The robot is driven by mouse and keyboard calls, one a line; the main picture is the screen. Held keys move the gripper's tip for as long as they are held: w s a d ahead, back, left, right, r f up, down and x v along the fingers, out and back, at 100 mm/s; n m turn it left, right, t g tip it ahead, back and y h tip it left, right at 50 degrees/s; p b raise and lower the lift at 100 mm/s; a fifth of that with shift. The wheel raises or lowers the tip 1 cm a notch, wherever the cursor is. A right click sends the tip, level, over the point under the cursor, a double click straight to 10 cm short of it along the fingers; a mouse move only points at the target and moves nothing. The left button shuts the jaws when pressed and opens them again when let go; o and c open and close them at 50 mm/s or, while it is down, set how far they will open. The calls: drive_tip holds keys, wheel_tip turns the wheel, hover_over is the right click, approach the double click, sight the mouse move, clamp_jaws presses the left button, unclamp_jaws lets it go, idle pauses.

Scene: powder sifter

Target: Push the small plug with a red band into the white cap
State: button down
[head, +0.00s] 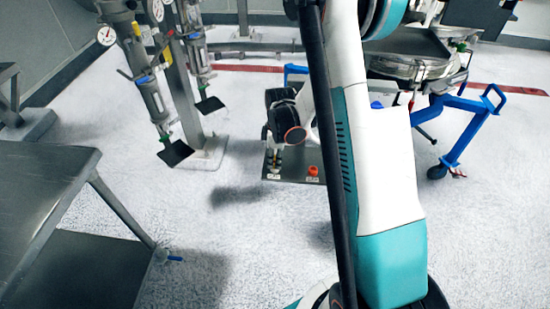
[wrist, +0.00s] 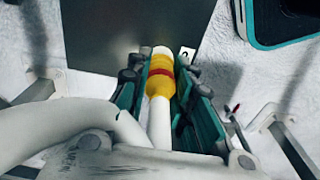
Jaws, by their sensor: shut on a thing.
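My gripper (wrist: 160,82) is shut on the small plug, a yellow piece with a red band (wrist: 161,73), between its teal fingers. A rounded white end (wrist: 163,50) shows beyond the yellow part, and a white cylinder (wrist: 160,125) shows on the near side. I cannot tell which white part is the cap, or how deep the plug sits in it. In the head view my gripper (head: 277,152) points down over the left front of a grey plate, and a small pale and yellowish piece shows under it.
The grey plate (head: 296,172) lies near the floor, with an orange-red piece (head: 313,170) beside my gripper. A small white label (wrist: 187,52) lies on the plate. A grey metal table (head: 60,190) is at left, sifter stands behind it, and a blue-framed cart (head: 455,105) at right.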

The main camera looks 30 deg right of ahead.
drive_tip(key=shift+f, duration=0.1)
drive_tip(key=c, duration=1.3)
unclamp_jaws()
drive_tip(key=shift+c, duration=0.2)
